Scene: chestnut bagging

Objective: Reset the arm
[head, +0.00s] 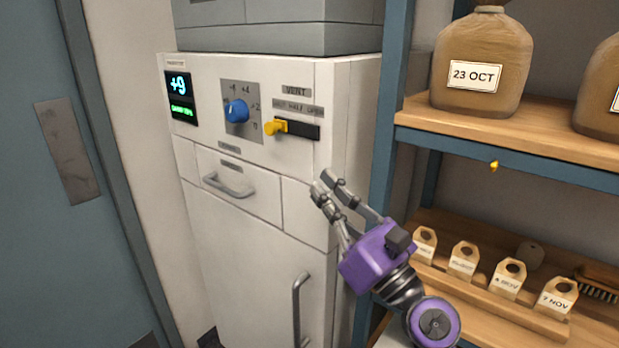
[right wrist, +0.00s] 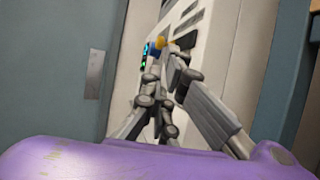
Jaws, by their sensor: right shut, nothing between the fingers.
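My right gripper (head: 325,184) is shut and empty in the head view. It hangs in the air in front of the white cabinet (head: 240,290), below and right of the yellow vent slider (head: 277,127). In the right wrist view its fingers (right wrist: 172,58) come together, with the cabinet face behind them. The purple arm reaches in from the lower right. The blue knob (head: 237,111) and the lit display (head: 181,97) sit left of the slider. The slider stands at the left end of its dark slot. My left gripper is not in view.
A wooden shelf (head: 560,140) on a blue frame stands close right of my arm. It holds a sack labelled 23 OCT (head: 480,50) above and several wooden tags (head: 508,279) below. The cabinet has a drawer handle (head: 228,187) and a door handle (head: 298,308). A blue-grey door (head: 40,240) is at left.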

